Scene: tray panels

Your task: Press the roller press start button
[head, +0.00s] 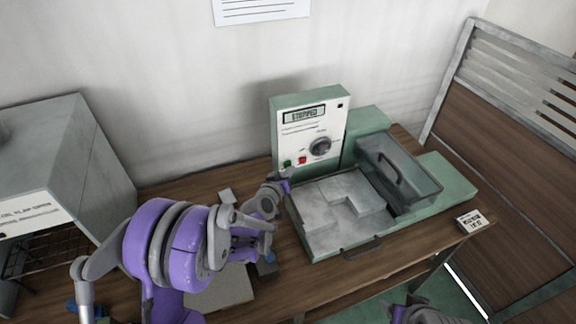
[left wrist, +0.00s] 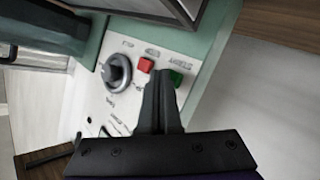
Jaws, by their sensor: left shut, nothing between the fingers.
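The roller press has an upright white control panel (head: 300,130) whose display (head: 304,114) reads STOPPED. A green button (head: 287,163), a red button (head: 302,160) and a round knob (head: 320,146) are low on it. The left wrist view also shows the green button (left wrist: 176,77), red button (left wrist: 146,64) and knob (left wrist: 117,72). My left gripper (head: 285,180) is shut and empty just below and in front of the green button; its fingertips (left wrist: 160,78) overlap the panel between the two buttons. I cannot tell whether they touch. Part of my right arm shows at the bottom edge of the head view.
A small labelled device (head: 470,221) sits at the table's right. A grey cabinet (head: 75,150) stands left. A slatted wooden panel (head: 510,170) is at right.

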